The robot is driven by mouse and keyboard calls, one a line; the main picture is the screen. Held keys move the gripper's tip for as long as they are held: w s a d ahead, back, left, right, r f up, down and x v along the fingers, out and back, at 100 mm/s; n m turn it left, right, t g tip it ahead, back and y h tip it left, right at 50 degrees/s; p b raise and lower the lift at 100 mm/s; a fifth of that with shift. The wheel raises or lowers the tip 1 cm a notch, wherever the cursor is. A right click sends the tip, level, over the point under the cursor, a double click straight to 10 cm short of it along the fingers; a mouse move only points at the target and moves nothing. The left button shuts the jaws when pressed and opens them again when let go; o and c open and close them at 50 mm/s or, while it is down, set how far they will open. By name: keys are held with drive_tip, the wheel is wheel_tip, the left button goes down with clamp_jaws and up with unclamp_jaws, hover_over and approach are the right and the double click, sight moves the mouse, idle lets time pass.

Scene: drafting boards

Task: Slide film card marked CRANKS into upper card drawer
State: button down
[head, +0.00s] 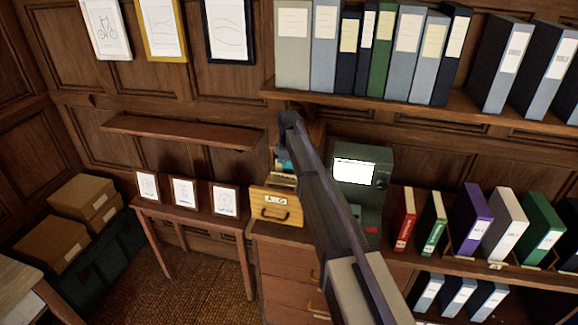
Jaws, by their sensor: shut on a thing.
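A wooden card drawer (276,208) labelled A-G stands pulled open, with a curved handle and cards (283,180) showing at its top. It belongs to a small wooden cabinet (314,135) on the desk, mostly hidden behind my arm. My arm reaches up from the lower right and bends in front of this cabinet. My gripper's fingers cannot be made out, and they seem hidden behind the arm. A small bluish patch shows beside the arm above the drawer; I cannot tell what it is. No card marked CRANKS can be read, and I cannot tell which drawer is upper.
A green viewer (360,180) with a lit screen stands right of the cabinet. Upright binders (480,215) line the right shelf. A small table (190,213) with framed cards stands left. A bare wall shelf (180,131) and binders (380,55) are above.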

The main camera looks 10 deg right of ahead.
drive_tip(key=shift+f+b, duration=0.8)
drive_tip(key=c, duration=1.2)
unclamp_jaws()
drive_tip(key=shift+o, duration=0.2)
wheel_tip(320, 180, up, 11)
drive_tip(key=p, duration=1.1)
drive_tip(key=shift+f, duration=0.1)
